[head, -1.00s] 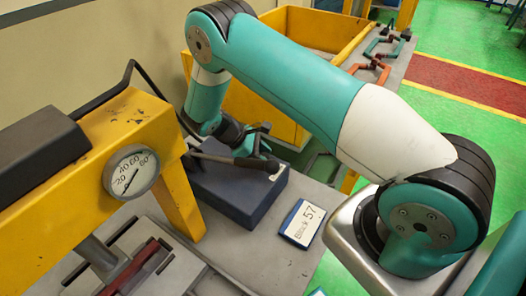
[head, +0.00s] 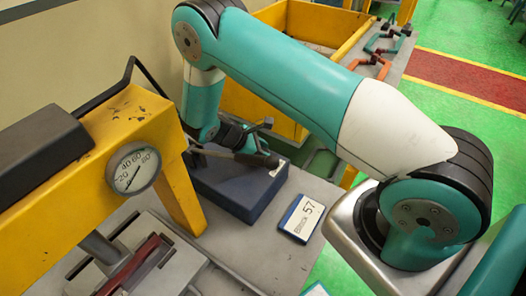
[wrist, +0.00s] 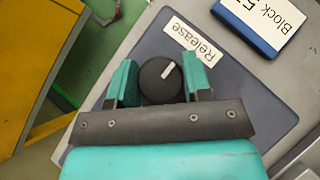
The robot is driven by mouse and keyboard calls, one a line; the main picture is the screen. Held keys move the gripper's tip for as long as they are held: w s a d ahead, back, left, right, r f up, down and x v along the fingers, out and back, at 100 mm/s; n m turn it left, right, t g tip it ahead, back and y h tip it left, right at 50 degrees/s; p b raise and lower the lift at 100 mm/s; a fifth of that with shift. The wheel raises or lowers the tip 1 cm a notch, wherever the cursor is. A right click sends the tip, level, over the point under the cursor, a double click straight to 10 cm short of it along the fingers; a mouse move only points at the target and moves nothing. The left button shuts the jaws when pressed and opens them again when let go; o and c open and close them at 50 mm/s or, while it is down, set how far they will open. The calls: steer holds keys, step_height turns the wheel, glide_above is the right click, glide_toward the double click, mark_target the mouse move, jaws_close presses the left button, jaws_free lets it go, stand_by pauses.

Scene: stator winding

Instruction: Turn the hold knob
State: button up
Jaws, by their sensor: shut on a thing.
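The knob (wrist: 158,88) is round and black with a white pointer line. In the wrist view it sits between the two teal fingers of my gripper (wrist: 160,72), which is shut on its sides. The pointer tilts a little right of straight up in that view, toward the label "Release" (wrist: 193,42). The knob is on the top of a dark blue-grey box (wrist: 245,100), which also shows in the head view (head: 232,188). No "hold" label is visible.
A yellow press frame (head: 150,120) with a dial gauge (head: 134,167) stands left of the box. A "Block 57" plate (head: 301,218) lies on the grey bench right of it. Behind are a yellow bin (head: 345,30) and several clamps (head: 385,45).

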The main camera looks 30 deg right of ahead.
steer(key=o, duration=0.9)
step_height(320, 180, up, 20)
steer(key=b, duration=0.2)
steer(key=shift+b, duration=0.35)
steer(key=s+a+r+m+t+y, duration=0.1)
steer(key=s+a+r+m+y, duration=0.1)
steer(key=s+a+y, duration=0.2)
steer(key=s+a+r+m+t+y+b, duration=0.1)
steer(key=s+a+r+m+y, duration=0.1)
steer(key=s+a, duration=0.5)
steer(key=s+a+r+m+t+y+b, duration=0.1)
steer(key=s+a+r+m+y, duration=0.1)
steer(key=s+a+y, duration=0.4)
steer(key=shift+s+r+y, duration=0.1)
steer(key=shift+s+r, duration=0.2)
steer(key=shift+s, duration=0.45)
steer(key=shift+s+r+y, duration=0.1)
steer(key=shift+s+r, duration=0.15)
steer(key=shift+s, duration=0.55)
steer(key=shift+s+r+y, duration=0.1)
steer(key=shift+s+r, duration=0.2)
steer(key=shift+s, duration=0.45)
